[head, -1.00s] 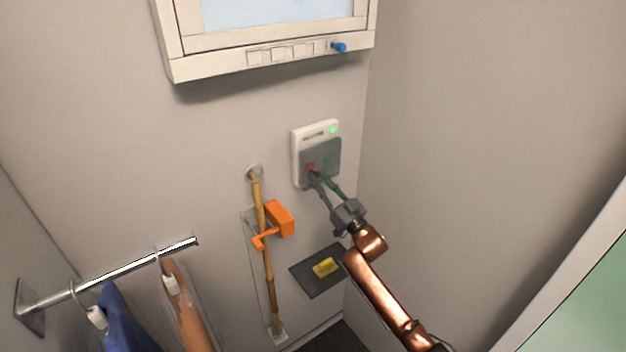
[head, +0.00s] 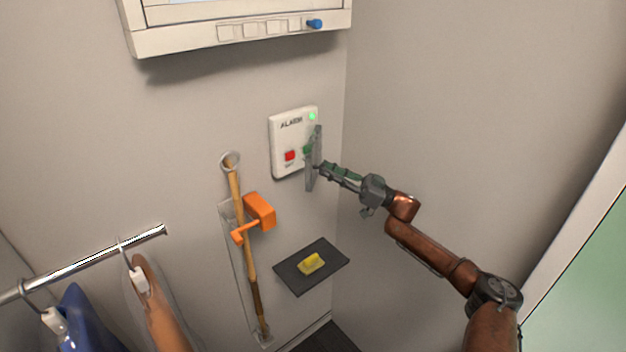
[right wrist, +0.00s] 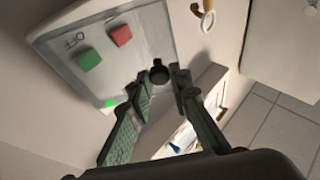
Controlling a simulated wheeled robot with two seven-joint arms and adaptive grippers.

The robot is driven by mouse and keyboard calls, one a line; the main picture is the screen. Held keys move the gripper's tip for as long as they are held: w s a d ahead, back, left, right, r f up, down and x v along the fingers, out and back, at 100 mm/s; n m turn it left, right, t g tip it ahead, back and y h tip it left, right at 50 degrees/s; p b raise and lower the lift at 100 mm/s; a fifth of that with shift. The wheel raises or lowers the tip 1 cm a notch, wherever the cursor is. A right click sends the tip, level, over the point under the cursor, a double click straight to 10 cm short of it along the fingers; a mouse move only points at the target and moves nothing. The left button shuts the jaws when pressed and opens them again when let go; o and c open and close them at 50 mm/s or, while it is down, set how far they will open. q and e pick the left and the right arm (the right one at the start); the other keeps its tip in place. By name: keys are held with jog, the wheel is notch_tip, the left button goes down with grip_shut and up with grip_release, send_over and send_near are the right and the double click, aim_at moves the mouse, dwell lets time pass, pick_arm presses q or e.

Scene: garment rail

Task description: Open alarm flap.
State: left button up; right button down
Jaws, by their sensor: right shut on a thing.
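The white alarm box (head: 284,130) is on the back wall, with a lit green lamp (head: 312,117), a red button (head: 290,156) and a green button (head: 307,150). Its grey see-through flap (head: 314,178) is swung out to the right, seen nearly edge-on, and the red button is uncovered. My right gripper (head: 321,168) is shut on the flap at its outer face. In the right wrist view, the fingers (right wrist: 168,85) are around a dark knob (right wrist: 158,72), with the red button (right wrist: 121,35) and green button (right wrist: 88,60) beyond. My left gripper is not in view.
An orange bracket (head: 260,210) and a wooden stick (head: 248,245) are on the wall left of and below the box. A dark shelf (head: 330,254) holds a yellow block (head: 311,263). A rail (head: 95,262) with hanging clothes is at the left. The right wall is near my arm.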

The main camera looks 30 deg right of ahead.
jog(key=shift+s+d+n+g+y+b, duration=0.2)
jog(key=shift+d+n+g+y+b, duration=0.4)
jog(key=shift+d+g+y+b, duration=0.35)
jog(key=shift+a+r, duration=0.1)
jog(key=c, duration=1.8)
grip_release()
notch_tip(320, 180, up, 10)
jog(key=shift+c, duration=0.5)
